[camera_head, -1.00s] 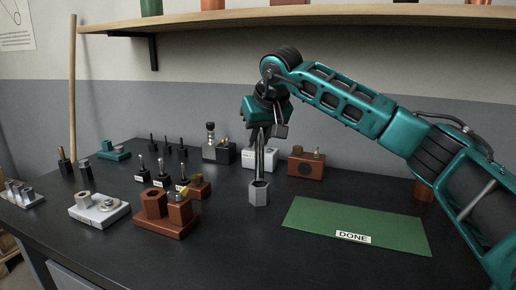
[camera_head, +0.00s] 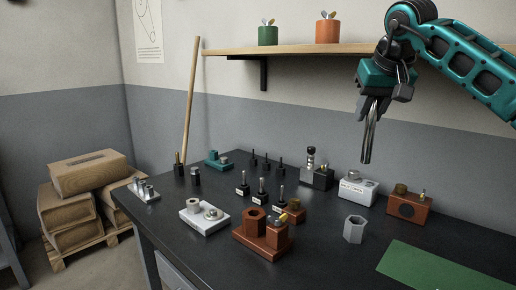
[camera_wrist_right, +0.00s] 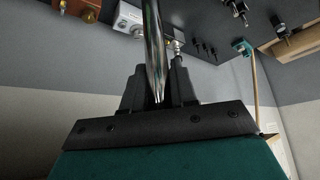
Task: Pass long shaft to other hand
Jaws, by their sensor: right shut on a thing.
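The long shaft (camera_head: 369,138) is a shiny metal rod with a tapered end. My right gripper (camera_head: 374,100) is shut on it and holds it upright in the air, above and behind the grey hexagonal holder (camera_head: 354,229) on the table. In the right wrist view the shaft (camera_wrist_right: 153,45) runs between the dark fingers of my right gripper (camera_wrist_right: 158,88). The holder stands apart from the shaft, below it. My left gripper is in neither view.
The dark table (camera_head: 310,258) carries a brown block fixture (camera_head: 262,238), a white fixture (camera_head: 204,217), small black posts and a brown box (camera_head: 408,206). A green mat (camera_head: 425,268) lies at front right. A wooden shelf (camera_head: 300,50) runs along the wall. A wooden pole (camera_head: 190,105) leans behind.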

